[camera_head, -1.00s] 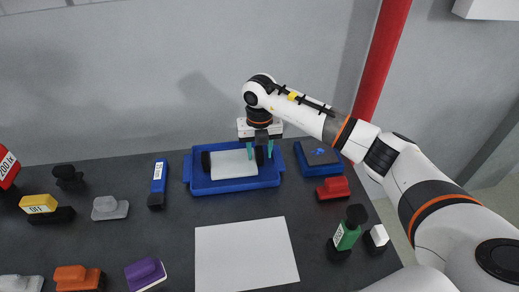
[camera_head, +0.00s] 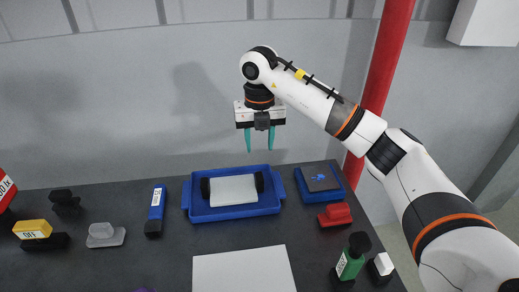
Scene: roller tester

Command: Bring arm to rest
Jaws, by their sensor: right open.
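My right arm reaches in from the right side of the head view. Its right gripper (camera_head: 260,140) is open and empty, with teal fingers pointing down. It hangs above and apart from the blue tray (camera_head: 235,212) on the dark table. In the tray lies a white roller (camera_head: 233,189) with black ends. My left gripper does not show.
White paper (camera_head: 243,270) lies in front. Several stamps stand at left. A red pole (camera_head: 377,90) rises behind the arm.

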